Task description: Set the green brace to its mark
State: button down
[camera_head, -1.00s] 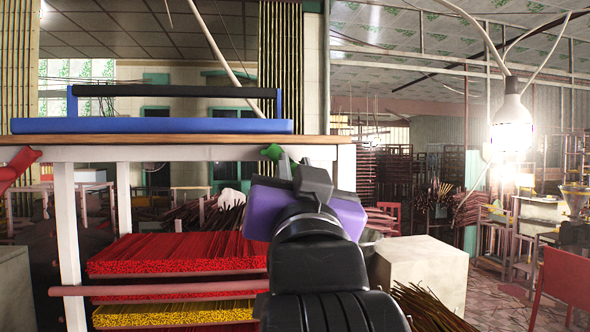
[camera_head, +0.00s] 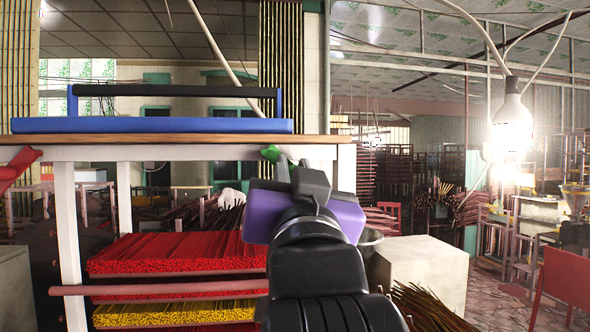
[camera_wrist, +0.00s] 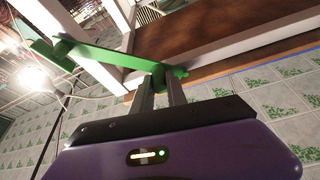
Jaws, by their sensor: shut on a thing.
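The green brace (camera_wrist: 110,57) is a long bar with a thick round joint near its left end, beside the pale frame under the table top. My gripper (camera_wrist: 160,82) is shut on its right end, a small green grip between the two fingers. In the head view only a small part of the green brace (camera_head: 271,153) shows, just under the table's right front edge. My gripper (camera_head: 287,167) and purple wrist hide the rest. I cannot make out a mark in either view.
A wooden-topped table (camera_head: 180,140) carries a blue tray (camera_head: 150,126) with a black bar. A red part (camera_head: 17,168) sits at its left edge. Red stick bundles (camera_head: 170,255) lie below. A pale block (camera_head: 425,277) stands to the right.

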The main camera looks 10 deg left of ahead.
notch_tip(320, 180, down, 17)
jog(key=n+g+y+b, duration=0.5)
jog(key=n+g+y, duration=0.2)
jog(key=n, duration=1.5)
jog(key=shift+n, duration=0.3)
jog(key=shift+a+f, duration=0.1)
jog(key=c, duration=1.3)
grip_release()
